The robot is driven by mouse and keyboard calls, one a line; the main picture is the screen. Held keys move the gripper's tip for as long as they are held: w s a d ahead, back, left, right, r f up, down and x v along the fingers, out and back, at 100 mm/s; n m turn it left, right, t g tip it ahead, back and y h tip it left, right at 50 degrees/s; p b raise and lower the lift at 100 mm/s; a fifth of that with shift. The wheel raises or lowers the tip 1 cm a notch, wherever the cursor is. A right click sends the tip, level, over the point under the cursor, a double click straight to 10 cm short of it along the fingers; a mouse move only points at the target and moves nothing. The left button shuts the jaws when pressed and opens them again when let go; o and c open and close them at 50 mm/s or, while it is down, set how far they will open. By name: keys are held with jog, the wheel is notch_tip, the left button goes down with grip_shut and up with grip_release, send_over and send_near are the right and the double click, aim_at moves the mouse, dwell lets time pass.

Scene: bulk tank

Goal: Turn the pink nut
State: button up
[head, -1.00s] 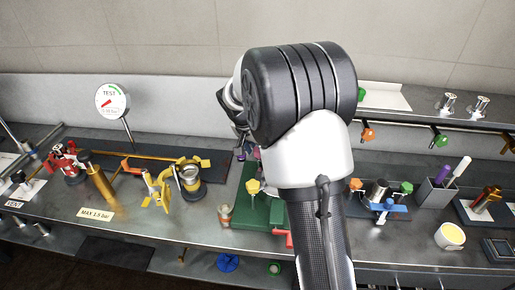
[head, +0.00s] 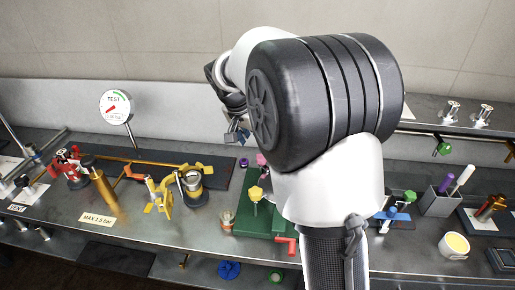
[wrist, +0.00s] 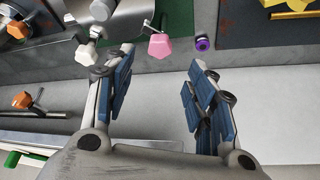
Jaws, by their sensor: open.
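The pink nut (wrist: 158,45) is a faceted knob at top centre of the wrist view, on the edge of a green plate (wrist: 180,16). In the head view the pink nut (head: 261,159) shows just left of my arm, behind a yellow knob (head: 255,193). My gripper (wrist: 160,62) is open, with its blue-padded fingers on either side of the picture and the pink nut between and just beyond the tips. It appears apart from the nut. In the head view my gripper (head: 237,137) is above and left of the nut, partly hidden by my arm.
A purple ring-like nut (wrist: 202,43) is close by the right fingertip. A white knob (wrist: 86,55) and orange knobs (wrist: 20,100) lie to the left. A test gauge (head: 116,106) and yellow clamp parts (head: 160,196) stand left on the bench. My arm hides the bench centre.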

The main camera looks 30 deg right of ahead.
jog(key=shift+v, duration=1.2)
